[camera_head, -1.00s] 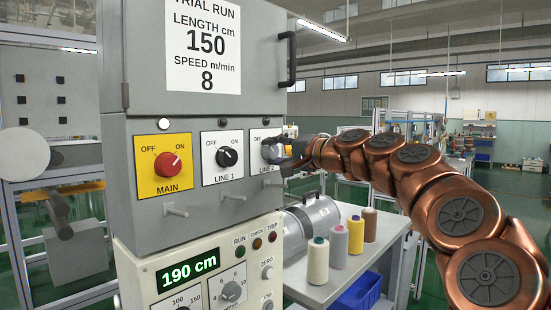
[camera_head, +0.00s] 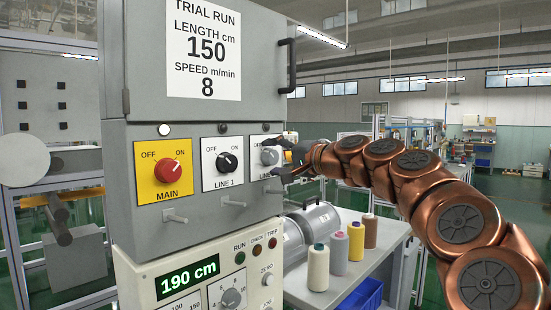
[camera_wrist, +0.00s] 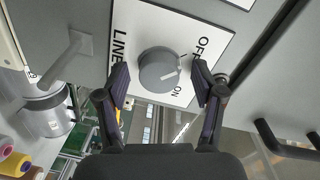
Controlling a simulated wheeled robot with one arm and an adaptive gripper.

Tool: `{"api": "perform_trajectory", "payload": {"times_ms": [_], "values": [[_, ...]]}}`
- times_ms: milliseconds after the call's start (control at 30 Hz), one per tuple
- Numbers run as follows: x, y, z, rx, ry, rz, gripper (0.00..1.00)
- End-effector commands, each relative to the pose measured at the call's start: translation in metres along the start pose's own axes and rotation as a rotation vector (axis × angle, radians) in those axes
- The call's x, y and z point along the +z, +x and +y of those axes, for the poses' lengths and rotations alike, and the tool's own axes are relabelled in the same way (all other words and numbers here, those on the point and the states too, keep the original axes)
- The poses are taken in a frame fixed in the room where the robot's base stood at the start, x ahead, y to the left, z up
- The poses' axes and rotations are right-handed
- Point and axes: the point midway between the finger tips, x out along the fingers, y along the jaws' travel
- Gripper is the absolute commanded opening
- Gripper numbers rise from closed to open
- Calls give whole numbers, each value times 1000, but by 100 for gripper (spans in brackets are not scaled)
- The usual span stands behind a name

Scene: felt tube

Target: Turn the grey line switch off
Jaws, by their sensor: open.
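The grey line switch (camera_head: 269,156) is a round knob on a white LINE 2 plate, at the right end of the switch panel. In the wrist view the grey knob (camera_wrist: 158,70) shows a white mark pointing to the side with the OFF and ON labels; I cannot tell clearly which label it meets. My gripper (camera_head: 281,159) is open just in front of the knob. In the wrist view my gripper (camera_wrist: 160,80) has one finger on each side of the knob, with visible gaps.
The red MAIN knob (camera_head: 167,166) and black LINE 1 knob (camera_head: 227,162) are to the left. Pegs (camera_head: 222,200) stick out below the switches. A black door handle (camera_head: 291,65) projects above. Thread cones (camera_head: 337,262) stand on a table at lower right.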

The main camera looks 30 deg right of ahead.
Motion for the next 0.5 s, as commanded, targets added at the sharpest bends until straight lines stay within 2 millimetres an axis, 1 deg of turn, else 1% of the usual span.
{"api": "perform_trajectory", "payload": {"times_ms": [133,233,333,500], "values": [[0,-4,0,-1,1,1,68],[-1,-14,0,-1,1,2,68],[0,-30,-1,-3,1,2,68],[0,-64,-1,-1,0,2,68]]}}
